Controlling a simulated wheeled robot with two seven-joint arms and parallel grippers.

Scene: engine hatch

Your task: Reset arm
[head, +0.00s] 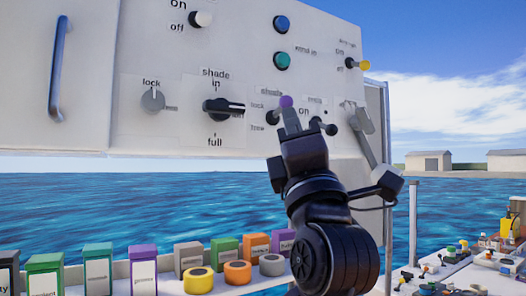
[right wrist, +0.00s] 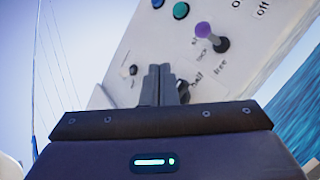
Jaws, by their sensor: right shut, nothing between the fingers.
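My right gripper (head: 290,118) is raised in front of the lower right part of a white control panel (head: 130,45). It is shut and empty; in the right wrist view its two fingers (right wrist: 160,90) stand together, pointing at the panel. In the head view a purple knob (head: 286,101) shows just above the fingertips, and it also shows in the right wrist view (right wrist: 203,30). I cannot tell whether the fingers touch the panel. My left gripper is not in view.
The panel carries a blue handle (head: 60,68), a lock knob (head: 153,100), a black shade knob (head: 217,107), and blue (head: 281,24) and teal (head: 281,61) buttons. Coloured boxes (head: 98,270) and tape rolls (head: 197,281) line a shelf below. Small parts cover a bench (head: 470,275) at right.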

